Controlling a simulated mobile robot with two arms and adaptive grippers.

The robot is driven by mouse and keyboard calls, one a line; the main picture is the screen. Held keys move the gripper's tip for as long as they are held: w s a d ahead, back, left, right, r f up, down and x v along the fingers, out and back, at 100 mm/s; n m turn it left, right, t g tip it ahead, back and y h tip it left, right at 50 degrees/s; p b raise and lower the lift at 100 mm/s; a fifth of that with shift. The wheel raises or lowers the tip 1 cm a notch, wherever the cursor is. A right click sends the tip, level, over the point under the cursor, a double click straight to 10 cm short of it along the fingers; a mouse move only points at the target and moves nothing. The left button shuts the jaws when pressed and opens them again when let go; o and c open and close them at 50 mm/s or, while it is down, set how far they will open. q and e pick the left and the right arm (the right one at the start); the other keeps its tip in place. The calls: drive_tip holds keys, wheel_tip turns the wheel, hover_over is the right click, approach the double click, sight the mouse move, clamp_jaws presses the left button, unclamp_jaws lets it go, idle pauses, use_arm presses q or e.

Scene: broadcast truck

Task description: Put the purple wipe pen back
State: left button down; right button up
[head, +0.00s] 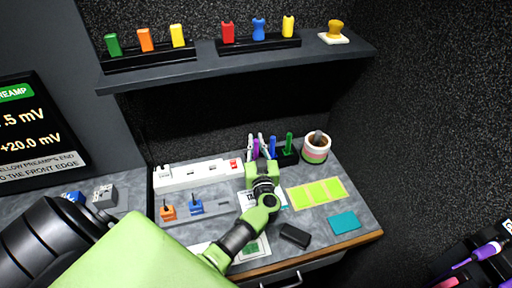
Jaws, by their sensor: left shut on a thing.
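The purple wipe pen (255,149) is upright at the back of the desk, between the fingertips of my left gripper (257,143). My left gripper is shut on it. The black pen holder (288,159) is just to the right, with a blue pen (272,147) and a green pen (289,143) standing in it. The purple pen is at the holder's left end; its lower end is hidden by my gripper, so I cannot tell whether it is seated. My right gripper is not in view.
A white power strip (196,174) lies left of my gripper, and a striped cup (316,149) stands right of the holder. Yellow-green notes (317,193), a black block (295,235) and a teal pad (344,222) lie in front. A dark shelf (240,62) overhangs the desk.

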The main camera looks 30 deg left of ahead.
use_arm(q)
drive_tip(key=shift+r, duration=0.1)
drive_tip(key=c, duration=2.1)
unclamp_jaws()
drive_tip(key=shift+f, duration=0.2)
drive_tip(key=shift+r, duration=0.2)
drive_tip(key=shift+s+d+f, duration=0.1)
drive_tip(key=shift+s+d, duration=0.15)
drive_tip(key=shift+s, duration=0.05)
drive_tip(key=v, duration=1.1)
drive_tip(key=shift+s, duration=0.15)
